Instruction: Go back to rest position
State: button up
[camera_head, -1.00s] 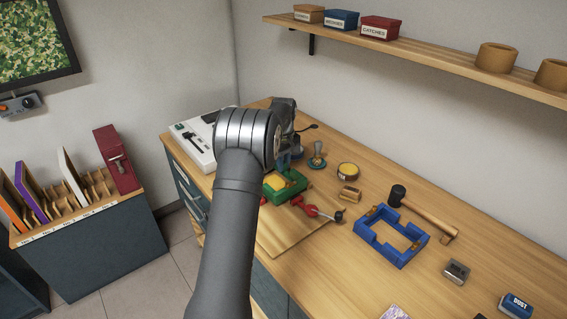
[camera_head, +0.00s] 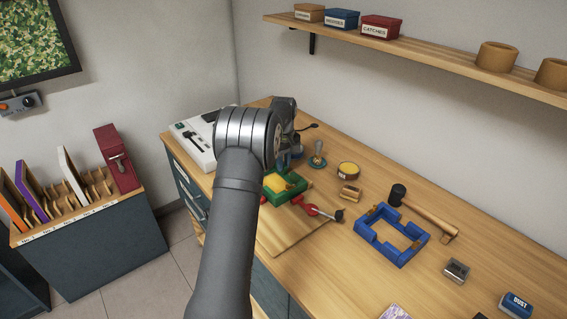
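My arm rises from the bottom of the head view and bends over the left end of the wooden workbench (camera_head: 480,235). Its wrist is above the area behind a green fixture (camera_head: 290,192) with a yellow block (camera_head: 279,183) in it. My gripper's fingers are hidden behind the arm's upper joint, so I cannot see whether they are open, shut or holding anything. A red clamp (camera_head: 313,210) with a dark tip lies by the green fixture on a wooden board (camera_head: 290,240).
A shelf (camera_head: 440,65) holds boxes above. A rack (camera_head: 75,205) stands left.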

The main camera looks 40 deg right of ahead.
jog(key=shift+s+f, duration=0.2)
jog(key=shift+f, duration=0.65)
jog(key=shift+o, duration=0.5)
jog(key=shift+w+d+r, duration=0.1)
jog(key=shift+d+r, duration=0.1)
jog(key=shift+r, duration=0.85)
jog(key=shift+w+a+r, duration=0.1)
jog(key=shift+r, duration=3)
jog(key=shift+f, duration=3.2)
